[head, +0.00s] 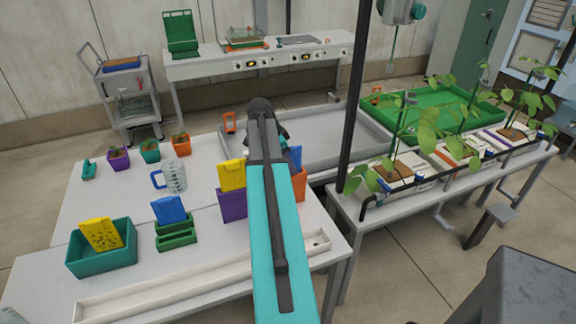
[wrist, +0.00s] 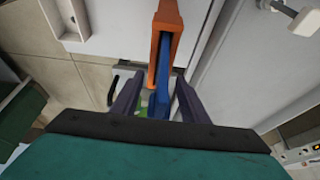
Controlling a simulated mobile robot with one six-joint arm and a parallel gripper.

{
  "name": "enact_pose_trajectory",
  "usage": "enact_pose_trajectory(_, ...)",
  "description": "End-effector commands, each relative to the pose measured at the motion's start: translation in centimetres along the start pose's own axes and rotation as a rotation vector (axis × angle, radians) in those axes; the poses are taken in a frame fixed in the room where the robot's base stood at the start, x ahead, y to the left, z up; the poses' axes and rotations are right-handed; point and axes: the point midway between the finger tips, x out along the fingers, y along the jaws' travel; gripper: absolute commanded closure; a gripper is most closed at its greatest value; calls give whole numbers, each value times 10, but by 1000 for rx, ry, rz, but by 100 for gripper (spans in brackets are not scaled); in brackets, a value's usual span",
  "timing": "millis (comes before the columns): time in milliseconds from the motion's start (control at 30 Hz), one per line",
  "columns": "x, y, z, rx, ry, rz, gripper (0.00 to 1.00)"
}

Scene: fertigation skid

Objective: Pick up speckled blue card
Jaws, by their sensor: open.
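In the wrist view, my gripper (wrist: 158,82) is open, with one dark finger on each side of a blue card (wrist: 165,66). The card stands in an orange holder (wrist: 166,20) and shows nearly edge-on, so I cannot see speckles on it. In the head view, part of this blue card (head: 297,154) shows above the orange holder (head: 299,184), just right of my arm, which hides the rest. Another blue card (head: 169,210) stands in a green holder (head: 177,236) at the left; I cannot make out speckles there either. My fingers are hidden in the head view.
A purple holder (head: 233,206) with a yellow card (head: 232,174) stands left of my arm. A teal bin (head: 101,262) holds a speckled yellow card (head: 101,234). A clear jug (head: 174,177), small pots and a long white tray (head: 200,284) share the table. Plants stand right, beyond a dark post.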

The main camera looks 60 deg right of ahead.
Motion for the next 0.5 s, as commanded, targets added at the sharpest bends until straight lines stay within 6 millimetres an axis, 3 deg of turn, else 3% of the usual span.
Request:
enact_pose_trajectory(300,0,0,0,0,0,0,61)
enact_pose_trajectory(500,0,0,0,0,0,0,95)
